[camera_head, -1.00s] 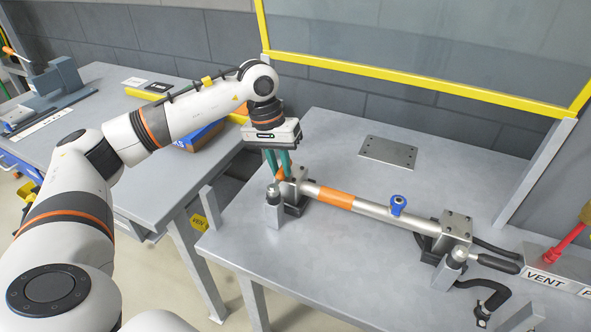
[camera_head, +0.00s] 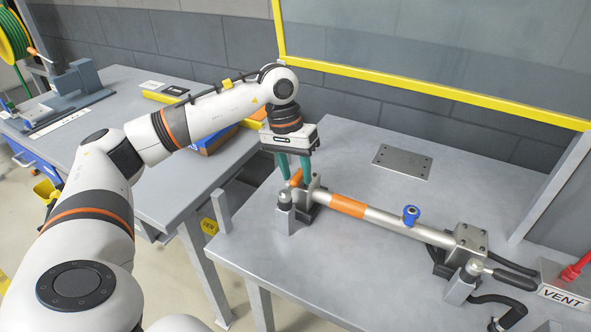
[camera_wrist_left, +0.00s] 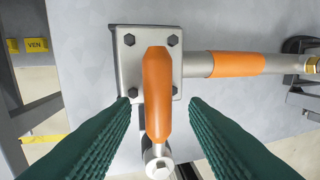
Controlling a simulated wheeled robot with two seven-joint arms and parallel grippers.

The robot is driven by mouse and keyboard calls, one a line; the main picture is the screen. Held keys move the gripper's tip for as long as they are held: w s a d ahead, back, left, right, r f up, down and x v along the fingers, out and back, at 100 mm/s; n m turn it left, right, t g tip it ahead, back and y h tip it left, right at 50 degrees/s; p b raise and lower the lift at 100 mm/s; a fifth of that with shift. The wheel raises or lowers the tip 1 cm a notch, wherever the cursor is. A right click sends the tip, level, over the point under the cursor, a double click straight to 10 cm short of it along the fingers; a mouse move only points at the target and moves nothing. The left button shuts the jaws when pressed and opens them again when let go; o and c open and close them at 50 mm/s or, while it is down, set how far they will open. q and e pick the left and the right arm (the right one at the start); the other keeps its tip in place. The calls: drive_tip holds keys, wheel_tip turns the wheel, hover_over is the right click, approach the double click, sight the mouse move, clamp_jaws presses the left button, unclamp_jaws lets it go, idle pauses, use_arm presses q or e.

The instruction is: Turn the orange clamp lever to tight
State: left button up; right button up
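The orange clamp lever (camera_wrist_left: 157,95) lies over a grey bolted clamp block (camera_wrist_left: 128,65) at the left end of a steel tube with an orange band. In the head view the lever (camera_head: 296,177) is partly hidden by my fingers. My left gripper (camera_head: 296,181) points down at the lever, its green fingers apart. In the left wrist view the fingers (camera_wrist_left: 160,120) stand one on each side of the lever, with a visible gap on both sides. The lever's silver end (camera_wrist_left: 159,167) points to the bottom of that view. My right gripper is out of view.
The tube (camera_head: 380,216) runs right to a second clamp block (camera_head: 470,240), with a blue knob (camera_head: 410,214) on it. A steel plate (camera_head: 402,161) lies behind on the grey table (camera_head: 345,265). A VENT box (camera_head: 560,296) stands at right. A yellow-framed screen (camera_head: 430,88) is behind.

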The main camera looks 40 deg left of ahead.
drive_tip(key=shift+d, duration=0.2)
use_arm(q)
drive_tip(key=shift+r, duration=0.3)
wheel_tip(320, 180, up, 11)
drive_tip(key=a, duration=0.2)
drive_tip(key=shift+s+a, duration=0.15)
drive_tip(key=shift+s, duration=0.05)
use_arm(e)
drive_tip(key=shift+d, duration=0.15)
